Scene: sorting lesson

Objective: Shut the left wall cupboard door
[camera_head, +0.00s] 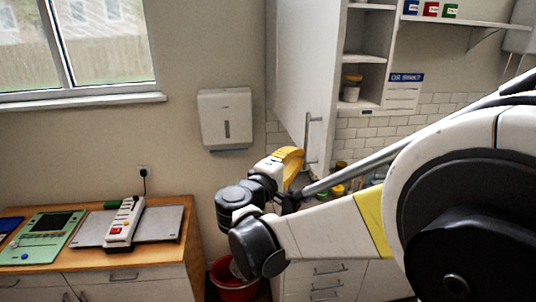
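The left wall cupboard door (305,65) is a tall white panel. It stands open, swung out from the cupboard (375,22), whose shelves show to its right. A grey vertical bar handle (308,138) is near the door's lower right edge. My gripper (291,170), with a yellow part, is just below and left of the handle in the picture. I cannot tell whether it touches the door or handle. Its fingertips are not clear, so whether it is open or shut does not show.
A wooden-topped cabinet (165,258) with devices on it stands at left. A paper towel dispenser (226,118) hangs on the wall left of the door. Bottles (338,191) stand on the counter behind my arm. A red bin (232,284) is on the floor.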

